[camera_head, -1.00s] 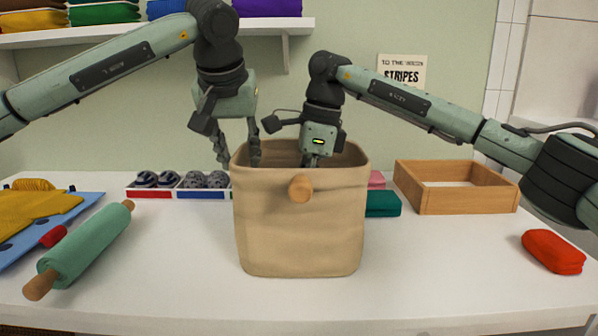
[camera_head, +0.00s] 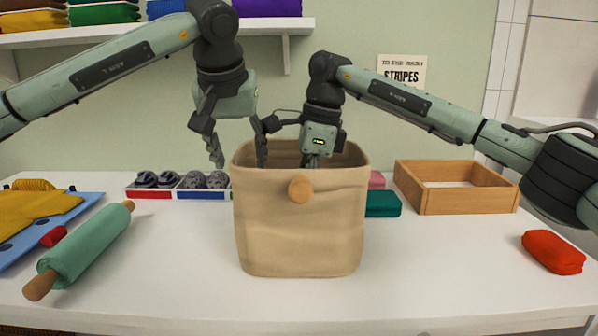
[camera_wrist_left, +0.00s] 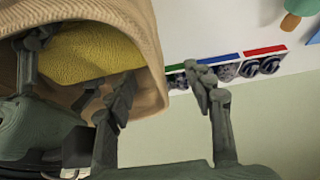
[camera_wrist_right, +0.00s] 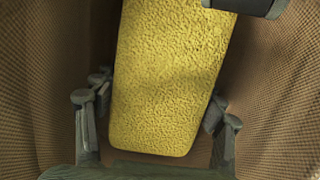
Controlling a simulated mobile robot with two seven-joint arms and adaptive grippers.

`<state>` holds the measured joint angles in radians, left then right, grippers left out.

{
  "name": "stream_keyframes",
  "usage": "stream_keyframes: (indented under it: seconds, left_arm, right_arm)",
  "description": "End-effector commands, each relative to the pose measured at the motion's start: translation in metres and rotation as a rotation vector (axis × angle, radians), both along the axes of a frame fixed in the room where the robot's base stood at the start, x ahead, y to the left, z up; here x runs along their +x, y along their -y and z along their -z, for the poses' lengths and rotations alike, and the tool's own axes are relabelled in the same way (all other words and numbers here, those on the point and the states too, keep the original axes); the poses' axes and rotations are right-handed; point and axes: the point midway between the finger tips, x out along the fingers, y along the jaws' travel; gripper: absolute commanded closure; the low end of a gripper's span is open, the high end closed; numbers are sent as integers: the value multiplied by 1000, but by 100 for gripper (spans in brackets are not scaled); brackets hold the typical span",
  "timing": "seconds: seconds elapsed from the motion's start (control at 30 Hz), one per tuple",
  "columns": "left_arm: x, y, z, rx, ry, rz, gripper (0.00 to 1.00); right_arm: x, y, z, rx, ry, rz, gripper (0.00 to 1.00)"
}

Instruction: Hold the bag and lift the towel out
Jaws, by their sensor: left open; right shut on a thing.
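The tan fabric bag (camera_head: 300,235) stands upright on the table, with a round wooden button on its front. My left gripper (camera_head: 239,158) is open at the bag's left rim, one finger outside and one over the opening. In the left wrist view, the bag's rim (camera_wrist_left: 155,70) lies between the spread fingers. My right gripper (camera_head: 315,160) reaches down into the bag. The yellow towel (camera_wrist_right: 168,80) is inside, between the right fingers, which are shut on it. The bag's front wall hides the towel in the head view.
A tray of dark rolled items (camera_head: 180,193) sits behind left of the bag. A green rolling pin (camera_head: 85,245) lies at left. A wooden box (camera_head: 468,200), a teal folded cloth (camera_head: 382,204) and a red bundle (camera_head: 553,251) are at right. The table front is clear.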

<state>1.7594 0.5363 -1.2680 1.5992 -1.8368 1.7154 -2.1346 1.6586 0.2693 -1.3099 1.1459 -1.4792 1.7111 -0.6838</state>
Motion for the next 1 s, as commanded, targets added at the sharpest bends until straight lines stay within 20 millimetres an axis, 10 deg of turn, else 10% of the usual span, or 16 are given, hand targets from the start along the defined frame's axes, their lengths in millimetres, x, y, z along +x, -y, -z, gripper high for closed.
stream_keyframes:
  seconds: [1.0]
  left_arm:
    - [-34,0,-74,0,1,0,48]
  right_arm:
    - [0,0,-47,1,1,0,47]
